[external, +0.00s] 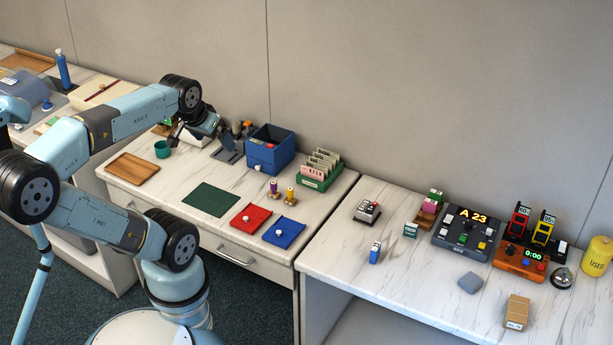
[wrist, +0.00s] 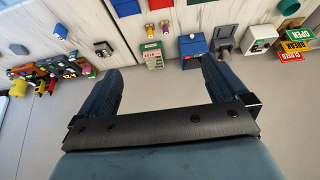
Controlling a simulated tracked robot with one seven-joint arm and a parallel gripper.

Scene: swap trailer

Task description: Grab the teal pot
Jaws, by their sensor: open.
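The teal pot (external: 162,149) is a small round open vessel standing on the left desk, near its back left, behind the wooden tray. In the wrist view a green round shape at the top right edge, cut by the frame, appears to be the same pot (wrist: 289,7). My gripper (external: 200,128) is above the back of that desk, to the right of the pot and apart from it. In the wrist view my gripper (wrist: 160,65) has its two fingers spread wide with nothing between them. The fingertips are hard to make out in the external view.
A wooden tray (external: 132,168) lies in front of the pot. A grey stand (external: 228,152) and blue box (external: 270,150) are to the right. Stacked signs (wrist: 294,46) and a white box (wrist: 261,37) are close to the pot. The wall is directly behind.

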